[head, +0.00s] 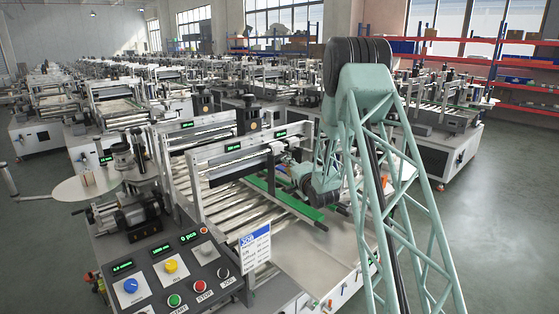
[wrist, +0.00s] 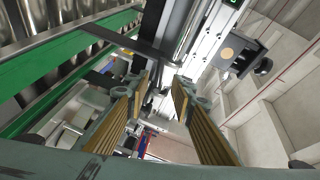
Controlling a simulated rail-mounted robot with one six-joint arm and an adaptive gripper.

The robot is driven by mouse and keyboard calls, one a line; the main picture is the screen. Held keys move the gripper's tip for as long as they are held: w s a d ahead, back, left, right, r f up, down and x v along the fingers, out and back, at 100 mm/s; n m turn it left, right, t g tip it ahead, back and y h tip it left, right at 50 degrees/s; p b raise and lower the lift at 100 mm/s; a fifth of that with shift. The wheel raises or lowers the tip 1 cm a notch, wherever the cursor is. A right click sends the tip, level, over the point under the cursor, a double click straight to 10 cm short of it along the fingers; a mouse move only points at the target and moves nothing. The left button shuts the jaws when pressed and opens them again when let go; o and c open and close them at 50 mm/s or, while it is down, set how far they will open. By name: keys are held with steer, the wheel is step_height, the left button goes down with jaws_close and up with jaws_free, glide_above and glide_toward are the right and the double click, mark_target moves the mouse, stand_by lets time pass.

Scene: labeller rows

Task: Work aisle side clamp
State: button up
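My gripper (wrist: 160,88) is open in the wrist view, its two ribbed brown-padded fingers apart with nothing clearly held between them. A metal upright of the labeller stands beyond the fingertips. To the right of it is a dark bracket with a round tan face (wrist: 228,53), which may be part of a clamp; I cannot tell. In the head view my gripper is small and partly hidden, beside the right end of the labeller's crossbeam (head: 240,160). Green side rails (head: 285,202) run along the roller bed below it. The aisle side clamp cannot be clearly picked out.
The control panel (head: 180,278) with coloured buttons is at the front left, with a label card (head: 255,248) beside it. In the wrist view a green rail (wrist: 50,80) and rollers lie close on the left. Other labellers fill the back; grey floor is free at the right.

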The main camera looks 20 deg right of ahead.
mark_target(279, 159)
steer(key=shift+w+d+f+p, duration=0.15)
steer(key=shift+w+d+f, duration=0.05)
steer(key=shift+w, duration=1.6)
steer(key=shift+w+d+f+p, duration=0.15)
steer(key=shift+w+f, duration=0.1)
steer(key=shift+w, duration=1.6)
steer(key=shift+w+d+f+p, duration=0.15)
steer(key=shift+w+d+f, duration=0.05)
steer(key=shift+w, duration=1.6)
jaws_close()
